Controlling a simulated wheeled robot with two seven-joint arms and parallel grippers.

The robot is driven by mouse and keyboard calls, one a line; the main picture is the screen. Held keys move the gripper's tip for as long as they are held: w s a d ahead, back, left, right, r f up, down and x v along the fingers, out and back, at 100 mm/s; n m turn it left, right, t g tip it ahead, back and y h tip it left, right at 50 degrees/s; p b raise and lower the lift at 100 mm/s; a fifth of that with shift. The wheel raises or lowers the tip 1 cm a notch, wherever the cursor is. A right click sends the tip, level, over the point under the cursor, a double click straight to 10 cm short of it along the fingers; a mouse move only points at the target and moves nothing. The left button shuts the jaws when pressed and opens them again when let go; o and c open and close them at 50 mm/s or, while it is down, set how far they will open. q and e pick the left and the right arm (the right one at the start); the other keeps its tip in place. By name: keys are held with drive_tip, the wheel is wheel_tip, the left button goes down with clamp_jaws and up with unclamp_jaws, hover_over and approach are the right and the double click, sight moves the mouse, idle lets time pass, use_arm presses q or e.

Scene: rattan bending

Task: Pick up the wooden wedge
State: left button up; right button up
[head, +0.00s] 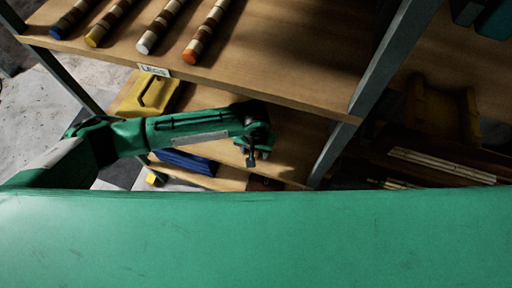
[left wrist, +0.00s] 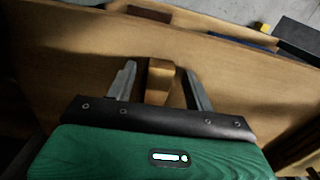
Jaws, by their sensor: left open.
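The wooden wedge (left wrist: 160,82) is a small brown block on the wooden shelf board in the left wrist view. It lies between the two grey fingers of my left gripper (left wrist: 160,88), with a gap on each side. The fingers are spread and hold nothing. In the head view my left gripper (head: 251,156) points down over the lower shelf (head: 290,150), under the upper board. The wedge cannot be made out there. My right gripper does not show.
The upper shelf (head: 280,50) carries several striped rods (head: 160,25). A grey upright (head: 385,70) stands right of my left gripper. A yellow bin (head: 150,93) and a blue box (head: 185,162) are nearby. In the wrist view a black box (left wrist: 298,36) sits at the far right.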

use_arm(q)
drive_tip(key=c, duration=1)
drive_tip(key=shift+c, duration=0.2)
drive_tip(key=shift+r, duration=0.1)
